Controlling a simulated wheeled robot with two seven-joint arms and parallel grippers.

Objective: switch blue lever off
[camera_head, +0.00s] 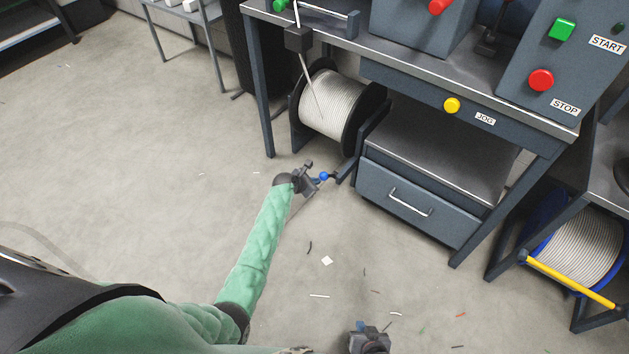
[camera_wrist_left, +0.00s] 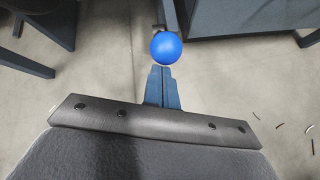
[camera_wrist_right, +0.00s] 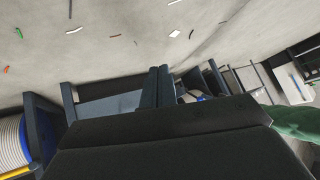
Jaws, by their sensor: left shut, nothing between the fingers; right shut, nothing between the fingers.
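The blue lever's round knob (camera_head: 323,176) sits at the end of a dark arm beside the cable drum stand under the bench. My left gripper (camera_head: 313,182) is just left of the knob. In the left wrist view the blue knob (camera_wrist_left: 166,48) lies right beyond the tips of my shut left fingers (camera_wrist_left: 162,72). Whether they touch cannot be told. Nothing is between the fingers. My right gripper (camera_head: 362,333) is low at the bottom edge, far from the lever. In the right wrist view its fingers (camera_wrist_right: 158,80) are shut and empty.
A white cable drum (camera_head: 334,104) stands behind the lever. A drawer cabinet (camera_head: 410,200) is close on its right. The bench above carries a yellow JOG button (camera_head: 452,105) and a red STOP button (camera_head: 541,80). A yellow lever (camera_head: 570,281) is at right. Floor at left is clear.

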